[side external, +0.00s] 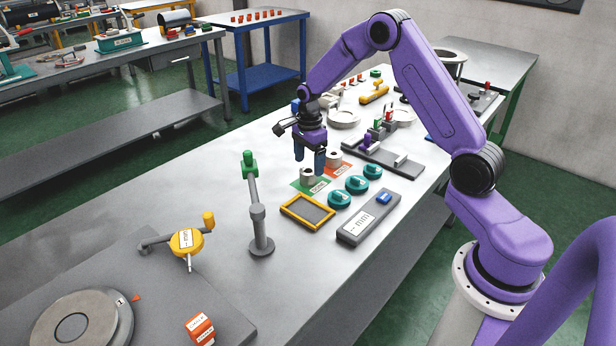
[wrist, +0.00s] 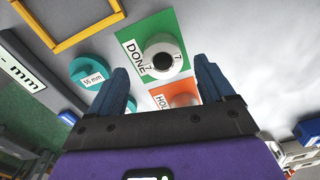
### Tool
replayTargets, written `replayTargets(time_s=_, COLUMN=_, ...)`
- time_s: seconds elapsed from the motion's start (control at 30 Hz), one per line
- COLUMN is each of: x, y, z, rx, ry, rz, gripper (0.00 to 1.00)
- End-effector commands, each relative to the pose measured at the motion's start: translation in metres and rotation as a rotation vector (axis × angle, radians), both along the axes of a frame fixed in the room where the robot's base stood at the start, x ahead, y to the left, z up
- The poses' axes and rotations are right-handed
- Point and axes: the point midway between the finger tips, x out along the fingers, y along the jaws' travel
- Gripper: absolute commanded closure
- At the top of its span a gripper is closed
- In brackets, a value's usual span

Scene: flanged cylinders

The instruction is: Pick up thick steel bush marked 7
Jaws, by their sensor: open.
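The steel bush marked 7 (wrist: 162,57) is a short grey cylinder with a dark bore and a pale flange. It sits on a green card reading DONE (wrist: 130,35). In the side external view the bush (side external: 307,175) stands on the green card (side external: 304,187), just below my fingertips. My gripper (side external: 309,168) is open, with blue fingers pointing down and nothing between them. In the wrist view my gripper (wrist: 162,75) has one finger to each side, and the bush shows between and beyond the tips. I cannot tell the exact height gap.
A second bush (side external: 334,157) stands on an orange card (side external: 342,170), close by; my gripper body partly hides it in the wrist view. Teal discs (side external: 357,184), a yellow-framed tray (side external: 308,211) and a grey gauge box (side external: 367,217) lie near. A grey stand (side external: 260,225) rises left.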

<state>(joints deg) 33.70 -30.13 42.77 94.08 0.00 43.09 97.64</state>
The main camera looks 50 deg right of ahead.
Motion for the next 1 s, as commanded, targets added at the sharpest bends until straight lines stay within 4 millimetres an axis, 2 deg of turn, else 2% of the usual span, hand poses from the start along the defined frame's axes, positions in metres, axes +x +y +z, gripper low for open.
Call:
replayTargets(time_s=0.1, x=0.002, y=0.000, z=-0.017, rx=0.000, ry=0.005, rz=0.000, gripper=0.18)
replayTargets(time_s=0.3, x=0.004, y=0.000, z=-0.039, rx=0.000, ry=0.002, rz=0.000, gripper=0.18)
replayTargets(time_s=0.6, x=0.004, y=0.000, z=-0.043, rx=0.000, ry=0.001, rz=0.000, gripper=0.18)
replayTargets(time_s=0.67, x=0.004, y=0.000, z=-0.043, rx=0.000, ry=0.001, rz=0.000, gripper=0.34)
replayTargets(time_s=0.83, x=0.004, y=0.000, z=-0.043, rx=0.000, ry=0.001, rz=0.000, gripper=0.90)
replayTargets(time_s=1.0, x=0.004, y=0.000, z=-0.043, rx=0.000, ry=0.000, rz=0.000, gripper=0.90)
